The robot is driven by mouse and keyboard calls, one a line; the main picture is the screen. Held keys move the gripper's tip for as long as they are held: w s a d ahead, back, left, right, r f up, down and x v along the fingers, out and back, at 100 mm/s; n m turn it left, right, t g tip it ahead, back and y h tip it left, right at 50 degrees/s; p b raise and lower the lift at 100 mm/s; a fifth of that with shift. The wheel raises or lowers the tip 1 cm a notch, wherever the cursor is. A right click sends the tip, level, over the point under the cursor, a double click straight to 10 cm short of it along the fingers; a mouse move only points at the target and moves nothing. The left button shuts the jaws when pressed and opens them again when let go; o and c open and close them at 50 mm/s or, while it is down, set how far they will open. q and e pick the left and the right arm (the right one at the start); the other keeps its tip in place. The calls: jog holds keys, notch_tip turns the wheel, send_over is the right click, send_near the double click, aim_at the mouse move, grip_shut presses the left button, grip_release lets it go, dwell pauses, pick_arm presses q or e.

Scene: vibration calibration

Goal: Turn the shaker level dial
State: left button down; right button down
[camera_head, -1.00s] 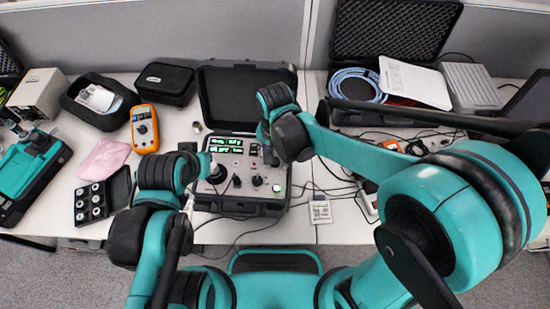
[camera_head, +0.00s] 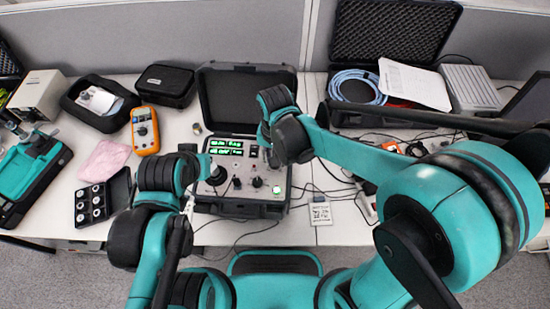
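The shaker control unit (camera_head: 240,207) is a grey panel in an open black case at the table's middle. It has a lit green display (camera_head: 226,147), a large black knob (camera_head: 217,176) at left and smaller knobs (camera_head: 257,182) at right. I cannot read which one is the level dial. My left gripper (camera_head: 206,163) is at the panel's left side, close to the large black knob; whether it touches is unclear. My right gripper (camera_head: 268,155) hangs over the panel's upper right. Arm links hide most of both grippers, so their opening is not clear.
An orange multimeter (camera_head: 145,131), a pink cloth (camera_head: 105,160) and a black tray of round parts (camera_head: 102,200) lie left. A black pouch (camera_head: 165,86) stands behind. Loose cables and a white card with a printed code (camera_head: 320,213) lie right of the unit.

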jog(key=n, duration=1.1)
jog(key=shift+p, duration=0.4)
dwell(0.3)
jog(key=c, duration=1.3)
grip_release()
jog(key=shift+o, duration=0.2)
notch_tip(320, 180, up, 12)
